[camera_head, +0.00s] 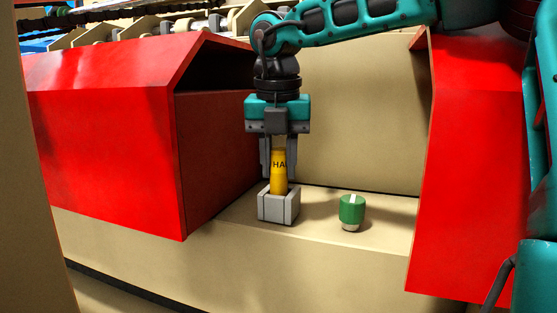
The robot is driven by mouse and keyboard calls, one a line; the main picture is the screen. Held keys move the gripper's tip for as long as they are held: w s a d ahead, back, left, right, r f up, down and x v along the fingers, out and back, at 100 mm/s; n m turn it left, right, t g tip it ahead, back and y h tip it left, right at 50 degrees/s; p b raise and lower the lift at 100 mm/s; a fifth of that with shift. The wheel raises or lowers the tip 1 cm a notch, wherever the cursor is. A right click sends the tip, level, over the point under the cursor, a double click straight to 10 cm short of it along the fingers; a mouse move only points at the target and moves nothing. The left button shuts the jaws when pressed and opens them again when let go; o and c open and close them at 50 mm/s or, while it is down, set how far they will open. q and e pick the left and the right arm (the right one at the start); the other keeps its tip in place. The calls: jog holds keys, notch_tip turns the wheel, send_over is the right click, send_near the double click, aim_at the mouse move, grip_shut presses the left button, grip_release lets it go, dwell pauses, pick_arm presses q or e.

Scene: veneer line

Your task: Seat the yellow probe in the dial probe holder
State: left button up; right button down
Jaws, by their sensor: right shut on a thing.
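The yellow probe (279,174) is upright, with dark letters on its side. My right gripper (279,160) points straight down from above and is shut on the upper part of the probe. The grey box-shaped dial probe holder (279,207) stands on the beige ledge directly below. The probe's lower end is at the holder's open top and its tip is hidden behind the front wall. I cannot tell how deep it sits. My left gripper is not in view.
A green knob-like piece with a white mark (352,211) stands on the ledge (318,222) right of the holder. Red housings flank the recess on the left (110,130) and right (465,180). A beige wall (360,120) closes the back.

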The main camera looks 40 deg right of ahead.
jog(key=shift+s+f, duration=0.1)
jog(key=shift+f, duration=0.1)
jog(key=shift+r+p, duration=0.35)
jog(key=shift+p, duration=0.05)
jog(key=shift+d+r+p, duration=0.2)
jog(key=shift+r+p, duration=0.25)
jog(key=shift+r, duration=0.05)
jog(key=shift+r+p, duration=0.35)
jog(key=shift+r, duration=0.15)
jog(key=shift+f, duration=0.1)
dwell(0.8)
jog(key=shift+f+b, duration=0.8)
jog(key=shift+f, duration=0.15)
jog(key=shift+a+f+b, duration=0.2)
jog(key=shift+f+b, duration=0.25)
jog(key=shift+f, duration=0.1)
